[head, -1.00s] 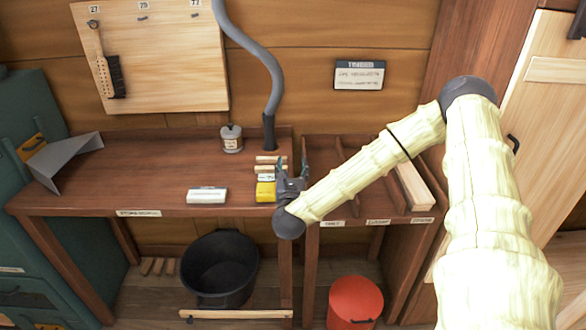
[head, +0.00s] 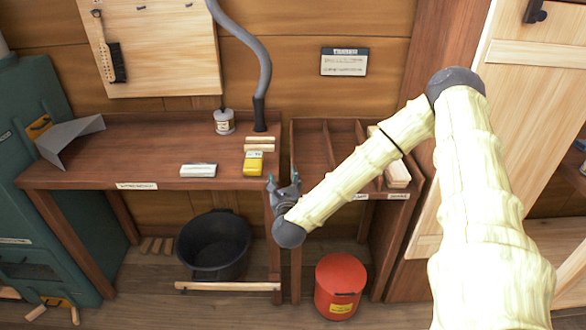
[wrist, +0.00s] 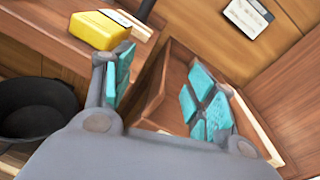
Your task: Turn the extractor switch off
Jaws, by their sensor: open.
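No part that I can clearly tell as the extractor switch shows. A grey hose (head: 262,75) comes down the wall to the back of the bench. A yellow block (head: 253,164) with a pale label sits near the bench's front edge; it also shows in the wrist view (wrist: 98,30). My gripper (head: 283,183) is open and empty, at the front edge by the gap between the bench and the divided tray. In the wrist view, its teal-padded fingers (wrist: 160,88) are apart, with the yellow block beyond the left finger, not between them.
The brown bench (head: 140,175) holds a white block (head: 198,170), a small pot (head: 224,121) and a grey scoop (head: 68,137). The divided tray (head: 312,150) is at right. A black tub (head: 213,246) and red bin (head: 340,286) stand below. A teal cabinet (head: 45,215) is at left.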

